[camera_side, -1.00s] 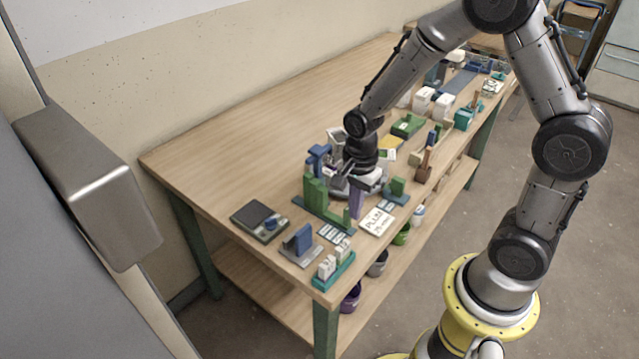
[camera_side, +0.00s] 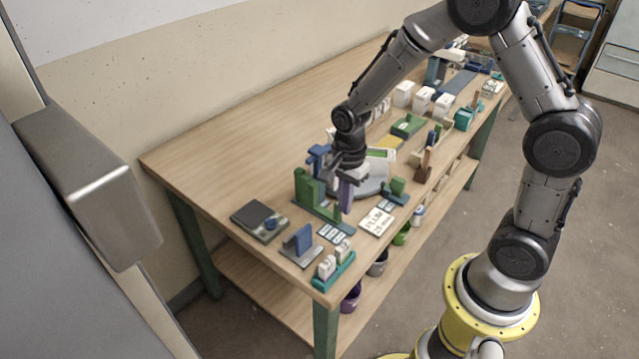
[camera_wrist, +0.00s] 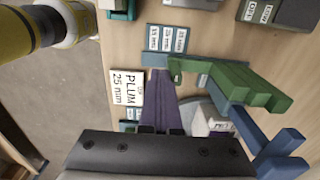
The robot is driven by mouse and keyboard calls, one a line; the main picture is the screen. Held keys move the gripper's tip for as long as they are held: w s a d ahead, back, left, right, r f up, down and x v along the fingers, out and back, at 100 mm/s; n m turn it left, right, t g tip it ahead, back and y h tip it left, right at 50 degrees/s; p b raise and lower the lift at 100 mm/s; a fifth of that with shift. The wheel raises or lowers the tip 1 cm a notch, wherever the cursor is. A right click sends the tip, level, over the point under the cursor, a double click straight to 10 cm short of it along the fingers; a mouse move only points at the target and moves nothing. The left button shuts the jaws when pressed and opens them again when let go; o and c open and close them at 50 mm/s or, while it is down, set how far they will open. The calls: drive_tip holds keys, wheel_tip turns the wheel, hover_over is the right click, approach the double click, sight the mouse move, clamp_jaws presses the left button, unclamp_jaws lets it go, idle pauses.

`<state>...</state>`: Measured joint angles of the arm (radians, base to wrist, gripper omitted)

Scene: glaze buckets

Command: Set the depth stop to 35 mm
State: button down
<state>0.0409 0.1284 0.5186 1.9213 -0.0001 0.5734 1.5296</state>
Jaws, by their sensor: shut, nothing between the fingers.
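My gripper (camera_side: 346,208) has its long purple fingers closed together, pointing down, with nothing held. In the wrist view its fingertips (camera_wrist: 157,74) are beside a green stepped fixture (camera_side: 310,190), which also shows in the wrist view (camera_wrist: 235,85) and seems to be the depth stop. The fixture stands on a blue-grey base (camera_side: 318,217), and the fingertips are near the base's near end; I cannot tell if they touch. Small mm label cards (camera_wrist: 166,38) lie beside that end. A white card (camera_wrist: 126,87) reads "PLUM 25 mm". The present stop setting is not readable.
A blue post (camera_side: 320,155) stands behind the green fixture. A small green block (camera_side: 398,186) on a blue base is to the right. A dark scale-like device (camera_side: 259,221), a blue upright on a grey base (camera_side: 299,246) and a teal tray (camera_side: 334,273) are in front. The left bench is clear.

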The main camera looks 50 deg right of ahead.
drive_tip(key=shift+w, duration=0.25)
drive_tip(key=shift+r, duration=0.2)
wheel_tip(320, 180, up, 7)
drive_tip(key=shift+s+f, duration=0.15)
drive_tip(key=shift+s, duration=0.15)
idle(0.4)
